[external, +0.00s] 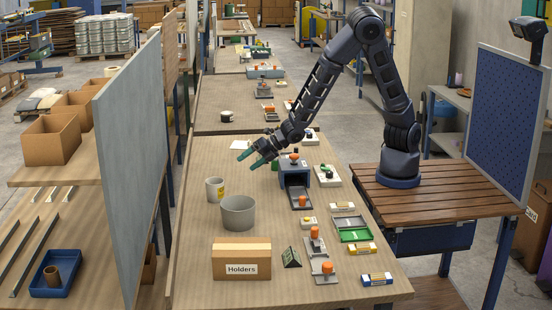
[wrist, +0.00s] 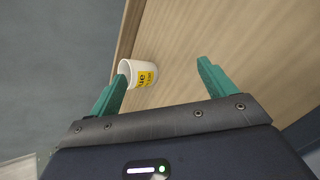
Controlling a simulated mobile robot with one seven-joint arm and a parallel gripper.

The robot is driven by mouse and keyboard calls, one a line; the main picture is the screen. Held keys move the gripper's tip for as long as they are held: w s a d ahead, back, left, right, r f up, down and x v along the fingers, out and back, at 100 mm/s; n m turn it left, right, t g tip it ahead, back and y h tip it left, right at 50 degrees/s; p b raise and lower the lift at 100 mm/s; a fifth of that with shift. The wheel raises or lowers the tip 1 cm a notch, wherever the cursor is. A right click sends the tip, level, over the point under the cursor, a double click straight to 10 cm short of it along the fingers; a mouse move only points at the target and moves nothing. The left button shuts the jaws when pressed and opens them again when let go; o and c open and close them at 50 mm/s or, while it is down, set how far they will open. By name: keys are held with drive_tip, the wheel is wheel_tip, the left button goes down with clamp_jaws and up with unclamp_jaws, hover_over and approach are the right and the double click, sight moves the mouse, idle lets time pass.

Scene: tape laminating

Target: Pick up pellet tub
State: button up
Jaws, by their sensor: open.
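A small white tub (external: 214,189) with a yellow label stands upright on the long wooden bench, near its left edge. I take it as the pellet tub; its label is only partly readable. In the wrist view the white tub (wrist: 138,73) is just beyond my left green finger, which overlaps its left side. My gripper (external: 246,163) is open and empty, above the bench and to the upper right of the tub. In the wrist view my gripper (wrist: 163,66) has its fingers wide apart, with bare bench between them beside the tub.
A larger grey round container (external: 238,214) stands close to the tub, at its lower right. A cardboard box marked Holders (external: 241,260) is nearer the camera. A blue machine (external: 294,172) is on the right. A grey partition (external: 130,165) stands left of the bench.

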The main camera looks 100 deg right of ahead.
sight(216, 193)
drive_tip(key=w+a+f+n, duration=0.1)
drive_tip(key=n, duration=0.2)
drive_tip(key=w+a+f+n+t+y, duration=0.1)
drive_tip(key=a+f+n, duration=0.1)
drive_tip(key=n, duration=0.1)
drive_tip(key=w+a+f+n+t+y, duration=0.1)
drive_tip(key=a+n, duration=0.1)
drive_tip(key=n, duration=0.2)
drive_tip(key=shift+w+a+f, duration=0.1)
drive_tip(key=shift+w+f, duration=0.1)
drive_tip(key=shift+w, duration=0.15)
drive_tip(key=shift+w+a+f+n+y, duration=0.15)
drive_tip(key=shift+a+n, duration=0.25)
drive_tip(key=shift+n, duration=0.2)
drive_tip(key=shift+w+a+f+n+y, duration=0.15)
drive_tip(key=shift+a+n, duration=0.2)
drive_tip(key=shift+n, duration=0.25)
drive_tip(key=shift+t, duration=0.3)
drive_tip(key=x, duration=0.5)
drive_tip(key=shift+w+a, duration=0.1)
drive_tip(key=shift+a+x, duration=0.15)
drive_tip(key=shift+x, duration=1.2)
drive_tip(key=shift+a+x, duration=0.15)
drive_tip(key=shift+x, duration=1.25)
drive_tip(key=shift+r, duration=0.1)
drive_tip(key=shift+c, duration=0.2)
drive_tip(key=c, duration=1.1)
